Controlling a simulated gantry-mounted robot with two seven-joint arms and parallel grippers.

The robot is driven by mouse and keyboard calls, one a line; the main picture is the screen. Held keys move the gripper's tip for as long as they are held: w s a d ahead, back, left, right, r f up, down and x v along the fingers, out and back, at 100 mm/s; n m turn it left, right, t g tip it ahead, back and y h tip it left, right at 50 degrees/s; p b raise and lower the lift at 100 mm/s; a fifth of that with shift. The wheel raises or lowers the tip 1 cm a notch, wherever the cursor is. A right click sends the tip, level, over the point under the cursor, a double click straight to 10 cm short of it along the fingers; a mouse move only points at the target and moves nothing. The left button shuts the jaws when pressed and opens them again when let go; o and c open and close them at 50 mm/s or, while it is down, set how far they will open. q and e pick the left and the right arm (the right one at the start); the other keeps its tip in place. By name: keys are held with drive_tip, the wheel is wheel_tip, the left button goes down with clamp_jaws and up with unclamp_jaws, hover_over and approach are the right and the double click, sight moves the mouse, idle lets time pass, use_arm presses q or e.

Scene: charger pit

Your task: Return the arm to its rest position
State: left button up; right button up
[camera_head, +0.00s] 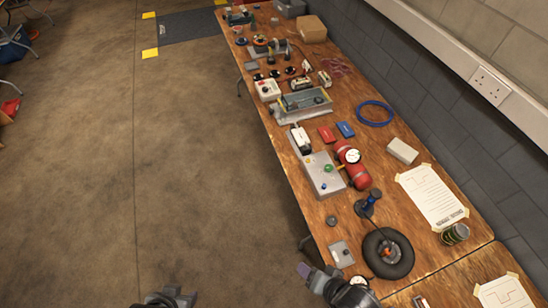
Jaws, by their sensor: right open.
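My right gripper (318,277) is at the bottom middle, over the near left edge of the wooden bench. It is open, and I see nothing held in it. A part of my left gripper (168,299) shows at the bottom edge, over the bare floor left of the bench. It is cut off by the frame, and I cannot tell whether its jaws are open.
The wooden bench (410,243) runs up the right side. Near my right gripper are a black wheel (405,262), a grey plate (341,253) and a red cylinder with a gauge (353,172). The floor (190,180) left of the bench is clear.

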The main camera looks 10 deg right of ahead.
drive_tip(key=s+d+r+n+g+h, duration=0.25)
drive_tip(key=d+n, duration=0.35)
drive_tip(key=d, duration=0.4)
wheel_tip(320, 180, up, 15)
drive_tip(key=n+p, duration=0.1)
drive_tip(key=p, duration=1.3)
drive_tip(key=shift+s+a+n, duration=0.2)
drive_tip(key=shift+s+n, duration=0.05)
drive_tip(key=shift+n, duration=0.15)
drive_tip(key=shift+h, duration=0.25)
drive_tip(key=shift+r, duration=0.1)
